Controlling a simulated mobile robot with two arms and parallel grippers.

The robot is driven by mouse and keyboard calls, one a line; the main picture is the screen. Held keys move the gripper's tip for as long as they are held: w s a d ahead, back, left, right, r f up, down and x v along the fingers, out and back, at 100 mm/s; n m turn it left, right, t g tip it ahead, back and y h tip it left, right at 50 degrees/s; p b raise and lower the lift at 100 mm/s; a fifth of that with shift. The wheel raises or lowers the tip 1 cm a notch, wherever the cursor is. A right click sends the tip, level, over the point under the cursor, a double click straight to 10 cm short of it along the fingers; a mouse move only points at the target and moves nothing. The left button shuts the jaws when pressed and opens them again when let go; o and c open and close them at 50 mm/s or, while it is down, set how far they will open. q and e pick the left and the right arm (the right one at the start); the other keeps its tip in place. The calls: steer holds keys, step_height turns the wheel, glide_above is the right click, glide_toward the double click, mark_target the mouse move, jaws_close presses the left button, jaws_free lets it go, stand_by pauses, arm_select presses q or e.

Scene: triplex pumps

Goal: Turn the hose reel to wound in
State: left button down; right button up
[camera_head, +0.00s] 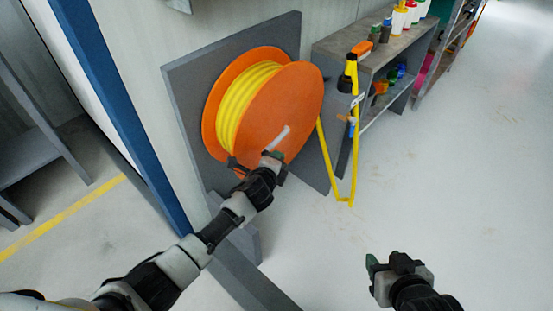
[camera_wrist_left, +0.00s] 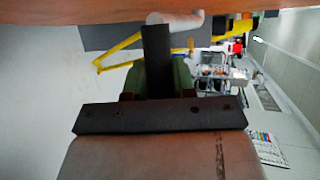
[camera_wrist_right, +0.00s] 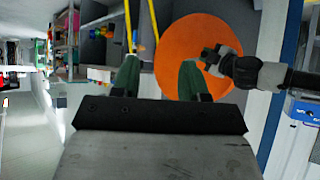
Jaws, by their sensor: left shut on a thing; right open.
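The hose reel (camera_head: 296,100) has orange discs and a wound yellow hose (camera_head: 242,97), and is mounted on a grey wall panel (camera_head: 290,37). Its orange disc also shows in the right wrist view (camera_wrist_right: 190,30) and along the top of the left wrist view (camera_wrist_left: 60,10). A pale crank (camera_head: 277,138) sticks out on the disc's front, low of centre. My left gripper (camera_head: 271,164) is shut on the crank's dark handle (camera_wrist_left: 156,50), close to the disc; the fingers partly hide it. My right gripper (camera_head: 385,262) is open and empty, low and right of the reel, above the floor.
The hose's loose yellow run (camera_head: 327,165) loops down right of the reel to a nozzle (camera_head: 350,70) by the shelf. A grey shelf unit (camera_head: 390,55) with bottles stands at the right. A blue post (camera_head: 120,110) is on the left. Floor on the right is clear.

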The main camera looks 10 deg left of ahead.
arm_select(q)
steer(key=shift+r+p, duration=0.3)
steer(key=shift+r, duration=0.1)
arm_select(e)
steer(key=shift+s+d+f+g+h, duration=0.15)
steer(key=shift+s+f+g, duration=0.1)
steer(key=shift+s+g, duration=0.15)
steer(key=shift+s+d+f+g+h, duration=0.1)
steer(key=shift+s+d+f+g, duration=0.15)
steer(key=shift+s, duration=0.25)
steer(key=shift+s+d+f+g+h, duration=0.1)
steer(key=shift+s+f+g, duration=0.15)
steer(key=shift+s+g, duration=0.15)
steer(key=shift+s, duration=0.1)
arm_select(q)
steer(key=c, duration=0.9)
jaws_free()
steer(key=shift+c, duration=0.2)
